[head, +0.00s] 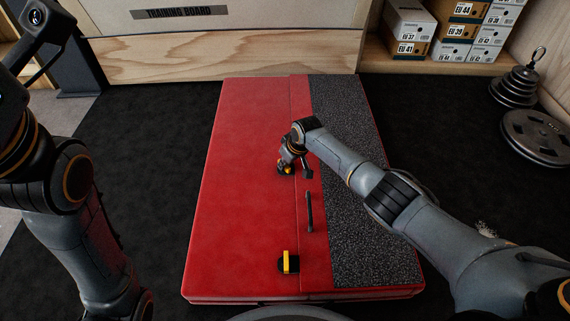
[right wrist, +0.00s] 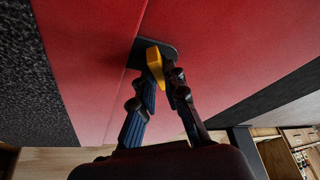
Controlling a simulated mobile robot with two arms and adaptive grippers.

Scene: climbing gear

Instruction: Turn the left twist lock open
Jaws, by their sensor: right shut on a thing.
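A red pad (head: 245,200) lies on the dark floor. It carries two yellow twist locks on black plates. The far lock (head: 284,169) is mostly covered by my right gripper (head: 293,160) in the head view. In the right wrist view, the fingers of my right gripper (right wrist: 163,85) are closed on the yellow knob of this lock (right wrist: 155,62). The near lock (head: 286,262) stands free, its knob pointing away from me. Which lock the task calls left cannot be told. My left gripper (head: 45,28) is raised at the top left corner; its fingers are unclear.
A black bar-like handle (head: 309,212) lies on the pad between the locks. A dark grey textured strip (head: 345,130) covers the pad's right side. Shoe boxes (head: 465,30) and weight plates (head: 535,135) are at the back right. A wooden board (head: 225,55) stands behind the pad.

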